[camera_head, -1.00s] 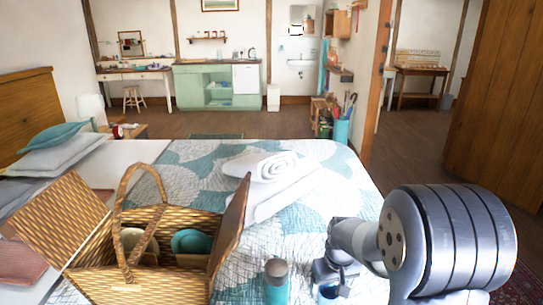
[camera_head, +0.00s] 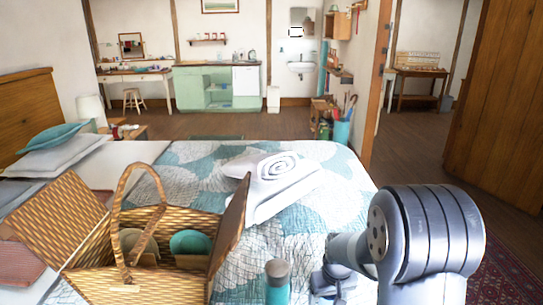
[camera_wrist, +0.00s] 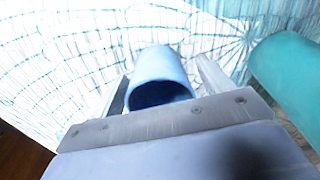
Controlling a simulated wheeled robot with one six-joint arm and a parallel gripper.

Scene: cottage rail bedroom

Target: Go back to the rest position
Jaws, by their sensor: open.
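My gripper (camera_head: 333,282) is low over the front of the quilted bed, at the bottom of the head view. In the wrist view its two fingers stand apart, with a light blue cup (camera_wrist: 160,68) between them. The cup's dark open mouth faces the camera, and I cannot tell whether a finger touches it. In the head view the cup is hidden behind my gripper. A teal bottle (camera_head: 277,280) stands just left of my gripper; a teal rounded thing, likely this bottle, fills the right of the wrist view (camera_wrist: 288,80).
An open wicker basket (camera_head: 190,225) with a tall handle holds teal and beige dishes at the left. Folded white towels (camera_head: 285,200) lie behind my gripper. A tall wooden wardrobe (camera_head: 497,110) stands at the right. The floor beyond the bed is mostly clear.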

